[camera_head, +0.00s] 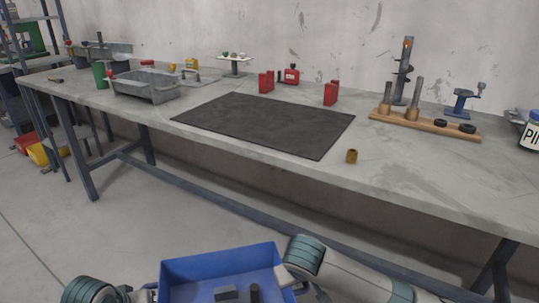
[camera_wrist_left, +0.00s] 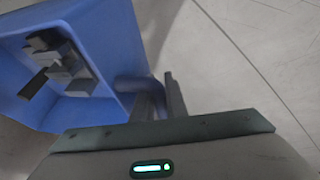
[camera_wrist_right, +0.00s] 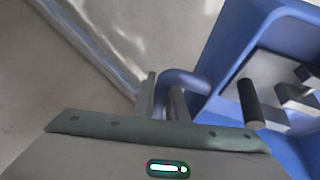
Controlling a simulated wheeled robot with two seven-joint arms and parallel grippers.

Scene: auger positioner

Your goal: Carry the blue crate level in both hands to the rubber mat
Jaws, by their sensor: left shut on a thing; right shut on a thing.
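The blue crate (camera_head: 222,266) is at the bottom of the head view, held between my two arms in front of the bench. Grey blocks and a dark cylinder lie inside it. In the left wrist view my left gripper (camera_wrist_left: 160,98) is shut on the crate's handle (camera_wrist_left: 136,86). In the right wrist view my right gripper (camera_wrist_right: 163,98) is shut on the other handle (camera_wrist_right: 184,78). The crate looks about level; its underside is hidden. The black rubber mat (camera_head: 265,124) lies flat and empty on the workbench, beyond the crate.
The grey workbench (camera_head: 420,179) runs across the view. A brass bush (camera_head: 352,156) stands near the mat's right front corner. Red blocks (camera_head: 330,93) stand behind the mat, a grey tray (camera_head: 146,88) to its left, and a wooden rack (camera_head: 425,124) to its right.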

